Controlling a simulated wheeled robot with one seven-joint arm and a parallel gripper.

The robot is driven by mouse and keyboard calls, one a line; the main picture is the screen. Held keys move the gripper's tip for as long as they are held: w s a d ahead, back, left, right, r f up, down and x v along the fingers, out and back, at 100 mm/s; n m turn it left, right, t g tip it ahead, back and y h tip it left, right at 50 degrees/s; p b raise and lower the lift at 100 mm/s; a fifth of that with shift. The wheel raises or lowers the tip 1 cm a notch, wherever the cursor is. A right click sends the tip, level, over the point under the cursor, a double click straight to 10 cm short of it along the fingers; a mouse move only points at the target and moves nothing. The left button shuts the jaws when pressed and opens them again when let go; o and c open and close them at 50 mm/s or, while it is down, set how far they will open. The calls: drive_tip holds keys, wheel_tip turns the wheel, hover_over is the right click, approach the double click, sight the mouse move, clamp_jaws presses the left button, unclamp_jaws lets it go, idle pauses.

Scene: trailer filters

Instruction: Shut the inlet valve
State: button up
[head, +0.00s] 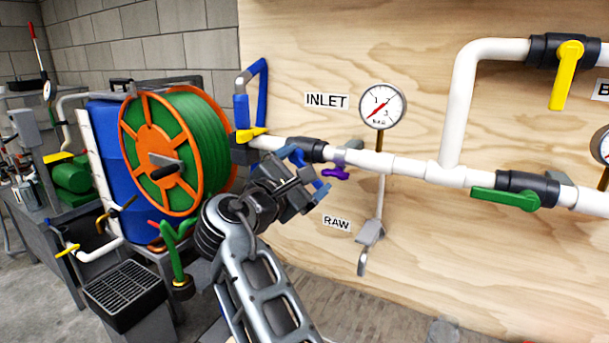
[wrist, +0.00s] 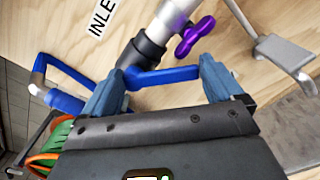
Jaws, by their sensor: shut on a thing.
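The inlet valve is a black valve body (head: 312,150) on the white pipe near the INLET label. In the wrist view its black body (wrist: 140,55) has a blue lever (wrist: 165,76) that reaches out at an angle to the pipe. My gripper (head: 307,172) is at this valve, in front of the board. In the wrist view my gripper (wrist: 160,80) has the blue lever between its two blue-grey fingers and is shut on it. In the head view the lever is mostly hidden by my gripper.
A small purple handle (head: 335,173) sits close beside my gripper. A gauge (head: 382,106) stands above the pipe and a grey spout (head: 369,233) hangs below. A green lever (head: 505,198) and a yellow lever (head: 566,75) are to the right. A hose reel (head: 160,155) is left.

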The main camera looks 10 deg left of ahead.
drive_tip(key=shift+w+a+f+m+b, duration=0.1)
drive_tip(key=shift+a+f+m+b, duration=0.3)
drive_tip(key=shift+m+b, duration=1.05)
drive_tip(key=shift+w+a+f+m+b, duration=0.15)
drive_tip(key=shift+a+f+m+b, duration=0.2)
drive_tip(key=shift+m+b, duration=1.05)
drive_tip(key=shift+w+a+f+m+b, duration=0.1)
drive_tip(key=shift+a+f+m+b, duration=0.55)
drive_tip(key=shift+m, duration=1.4)
drive_tip(key=shift+d+r, duration=0.25)
drive_tip(key=shift+r, duration=0.05)
drive_tip(key=o, duration=1.1)
drive_tip(key=shift+o, duration=0.2)
drive_tip(key=v, duration=0.7)
drive_tip(key=shift+s+a, duration=0.15)
drive_tip(key=shift+s, duration=0.2)
